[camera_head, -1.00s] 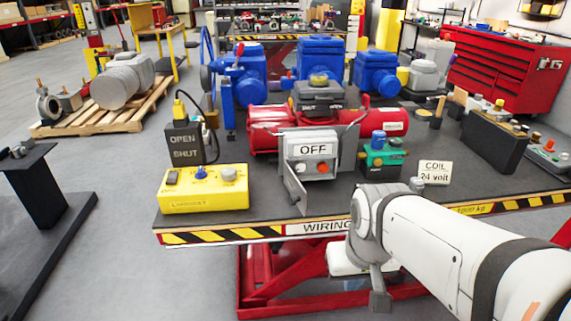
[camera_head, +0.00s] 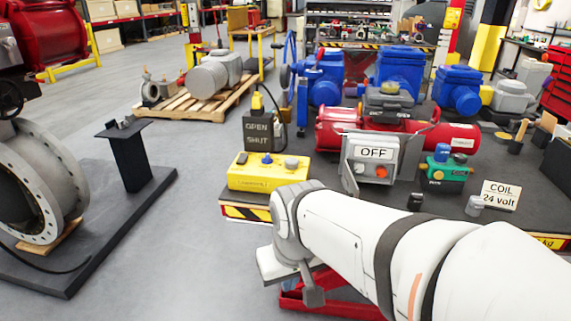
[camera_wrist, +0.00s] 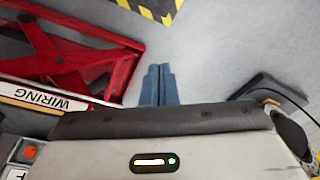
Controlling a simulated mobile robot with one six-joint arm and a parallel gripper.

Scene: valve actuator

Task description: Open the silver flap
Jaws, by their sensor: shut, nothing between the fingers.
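The silver box with the OFF label (camera_head: 375,153) stands on the table, in front of a red cylinder. Its front shows, with an orange-red knob and a grey button. A thin silver flap (camera_head: 348,172) stands out from the box's left side toward me, seen nearly edge-on, so it looks swung open. My gripper (camera_wrist: 157,68) shows in the wrist view as two blue fingers pressed together with nothing between them. It points at the grey floor beside the red table frame, apart from the flap. In the head view the fingers are not clearly visible; my arm hangs before the table's front edge.
A yellow control box (camera_head: 268,176) and a dark OPEN/SHUT box (camera_head: 259,131) stand left of the silver box. A green device (camera_head: 445,175) and COIL sign (camera_head: 500,195) stand right. A large flanged pipe (camera_head: 28,190) is at far left.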

